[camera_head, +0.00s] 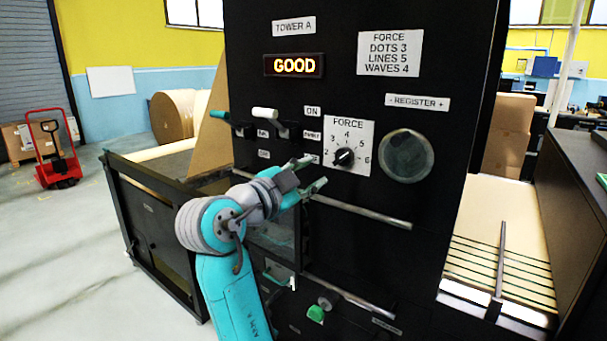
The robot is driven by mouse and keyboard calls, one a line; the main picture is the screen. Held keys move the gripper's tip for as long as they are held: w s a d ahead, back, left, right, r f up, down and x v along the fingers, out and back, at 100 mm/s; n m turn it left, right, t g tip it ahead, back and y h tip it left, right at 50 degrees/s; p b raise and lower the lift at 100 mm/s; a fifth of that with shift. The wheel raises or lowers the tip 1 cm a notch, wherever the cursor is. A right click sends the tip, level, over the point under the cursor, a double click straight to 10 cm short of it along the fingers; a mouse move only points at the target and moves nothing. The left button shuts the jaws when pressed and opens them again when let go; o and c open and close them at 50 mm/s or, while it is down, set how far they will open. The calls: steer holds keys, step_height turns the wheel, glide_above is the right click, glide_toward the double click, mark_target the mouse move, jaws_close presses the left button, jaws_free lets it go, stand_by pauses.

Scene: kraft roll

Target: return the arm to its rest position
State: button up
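My teal and grey arm reaches up from the bottom in front of the black machine panel (350,100). My gripper (318,173) is at its end, below and left of the FORCE dial (344,157). Its two fingers look spread apart with nothing visible between them. I cannot tell whether a fingertip touches the panel. The dial is a black knob on a white plate numbered 2 to 6. The lit display (294,65) under the TOWER A label reads GOOD.
Two levers, one teal-tipped and one white-tipped (265,113), stick out left of the dial. A long metal bar (365,212) crosses the panel below my gripper. A round register knob (405,157) is at right. A green knob (315,314) is low down. Open floor lies at left.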

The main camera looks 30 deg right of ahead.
steer(key=s+a+f+n+t+y, duration=0.1)
steer(key=a+f+n+t+y, duration=0.25)
steer(key=f+n, duration=0.8)
steer(key=s+a+f+n+t+y, duration=0.15)
steer(key=f+n+t+y, duration=0.3)
steer(key=f, duration=1.35)
steer(key=s+a+f+n+t+y, duration=0.1)
steer(key=s+a+f+n+y, duration=0.25)
steer(key=s+f, duration=0.5)
steer(key=s+a+f+n+y, duration=0.2)
steer(key=s+a+f, duration=0.15)
steer(key=s, duration=0.45)
steer(key=s+a+f+n+y, duration=0.25)
steer(key=s+f, duration=0.25)
steer(key=s, duration=0.3)
steer(key=s+r, duration=0.2)
steer(key=s, duration=0.7)
steer(key=s+r+m+y, duration=0.1)
steer(key=s+r, duration=0.2)
steer(key=s, duration=0.5)
steer(key=shift+s+a, duration=0.15)
steer(key=shift+s, duration=0.25)
